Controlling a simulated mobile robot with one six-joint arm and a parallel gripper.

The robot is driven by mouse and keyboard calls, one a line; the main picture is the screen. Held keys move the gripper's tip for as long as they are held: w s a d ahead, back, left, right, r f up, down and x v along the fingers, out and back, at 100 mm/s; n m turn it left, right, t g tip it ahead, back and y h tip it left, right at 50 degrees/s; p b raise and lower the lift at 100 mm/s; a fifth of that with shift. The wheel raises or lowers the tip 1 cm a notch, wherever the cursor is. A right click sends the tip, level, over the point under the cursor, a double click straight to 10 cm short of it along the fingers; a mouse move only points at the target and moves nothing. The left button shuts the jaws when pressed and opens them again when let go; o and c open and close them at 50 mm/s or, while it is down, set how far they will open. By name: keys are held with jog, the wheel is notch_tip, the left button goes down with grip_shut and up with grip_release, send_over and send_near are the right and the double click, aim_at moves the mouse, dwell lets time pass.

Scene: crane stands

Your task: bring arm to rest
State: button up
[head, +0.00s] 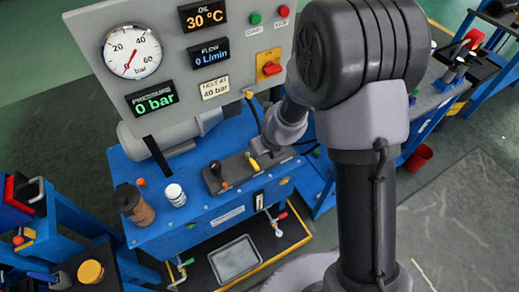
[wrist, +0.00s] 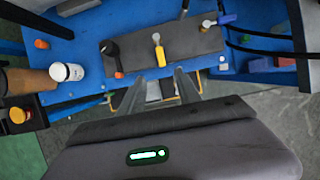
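My arm rises through the right half of the head view, and its wrist (head: 285,125) is over the right end of a blue bench (head: 205,212). My gripper (wrist: 160,78) shows in the wrist view with two grey fingers apart and nothing between them. The fingers point toward the lever block (wrist: 178,42) on the bench. A yellow lever (wrist: 158,50) stands just beyond the fingertips, and a black lever (wrist: 112,55) stands to its left. I see no clear contact with either.
The gauge panel (head: 180,55) stands behind the bench and reads 0 bar and 0 L/min. A brown cylinder (head: 135,205) and a white-capped bottle (head: 175,195) stand on the bench's left. Blue stands flank the bench. The floor (head: 465,215) at right is clear.

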jog(key=shift+s+d+r, duration=0.1)
jog(key=shift+r, duration=0.2)
jog(key=s+r+n+t+y+b, duration=0.1)
jog(key=s+r+n, duration=0.2)
jog(key=r+n, duration=0.45)
jog(key=s+r+n+y+b, duration=0.1)
jog(key=s+r+n, duration=0.35)
jog(key=r, duration=0.65)
jog(key=s+d+r+n+h, duration=0.1)
jog(key=s+d+r+n, duration=0.1)
jog(key=s+n, duration=0.5)
jog(key=s+d+r+n+h, duration=0.1)
jog(key=s+d+r+n, duration=0.2)
jog(key=s+n, duration=0.4)
jog(key=shift+s+d+t+b, duration=0.3)
jog(key=shift+s+d+b, duration=0.15)
jog(key=shift+s+d, duration=0.35)
